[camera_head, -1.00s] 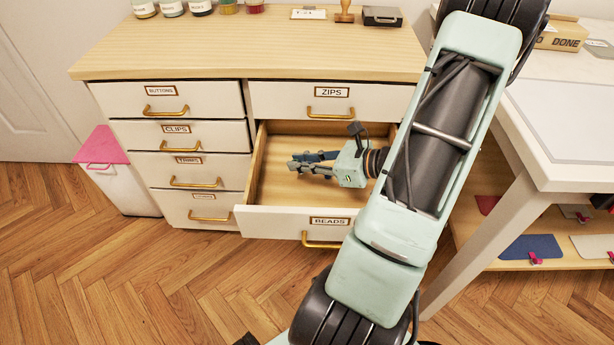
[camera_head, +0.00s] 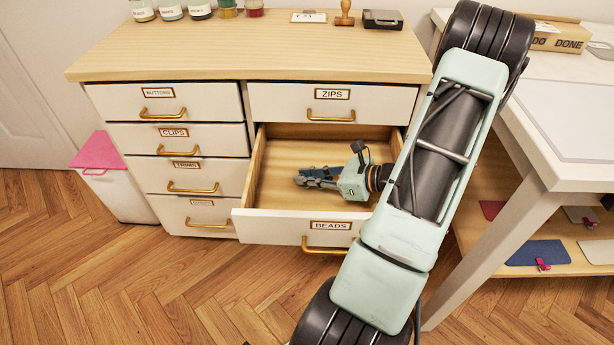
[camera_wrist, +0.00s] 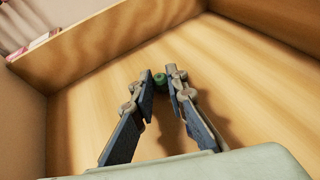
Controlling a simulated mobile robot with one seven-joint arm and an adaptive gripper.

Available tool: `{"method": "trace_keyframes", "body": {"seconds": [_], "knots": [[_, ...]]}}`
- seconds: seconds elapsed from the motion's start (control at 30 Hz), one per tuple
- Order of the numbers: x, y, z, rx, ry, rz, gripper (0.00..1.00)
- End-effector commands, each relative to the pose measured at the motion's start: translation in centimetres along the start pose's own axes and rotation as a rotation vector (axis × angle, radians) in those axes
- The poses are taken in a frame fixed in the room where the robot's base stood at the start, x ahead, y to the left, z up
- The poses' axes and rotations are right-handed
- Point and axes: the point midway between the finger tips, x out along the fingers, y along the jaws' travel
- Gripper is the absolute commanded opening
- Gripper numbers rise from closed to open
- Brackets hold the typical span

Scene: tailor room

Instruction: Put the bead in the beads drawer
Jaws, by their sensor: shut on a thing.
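The beads drawer (camera_head: 292,226), labelled BEADS, is pulled open below the ZIPS drawer. My gripper (camera_head: 300,180) is inside it, low over the wooden drawer floor and pointing left. In the wrist view my gripper (camera_wrist: 160,74) is shut on a small green bead (camera_wrist: 160,81), held between the fingertips. The bead is too small to make out in the head view. I cannot tell whether it touches the drawer floor.
The closed ZIPS drawer (camera_head: 370,104) is just above my gripper. The drawer walls (camera_wrist: 95,45) surround it. A white table (camera_head: 560,180) stands to the right of my arm. Jars, a stamp and a dark box are on the cabinet top (camera_head: 250,58).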

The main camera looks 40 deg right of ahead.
Motion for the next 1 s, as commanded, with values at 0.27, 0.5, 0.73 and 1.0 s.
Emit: {"method": "trace_keyframes", "body": {"seconds": [0.27, 0.5, 0.73, 1.0], "knots": [[0.0, 0.0, -0.1, 0.0, 0.0, 0.0, 0.31], [-0.1, 0.0, 0.2, 0.0, 0.0, 0.0, 0.31], [-3.4, -0.1, 0.5, 0.001, 0.001, -0.003, 0.31], [-7.1, -0.1, 0.3, 0.0, 0.0, -0.002, 0.31]]}}
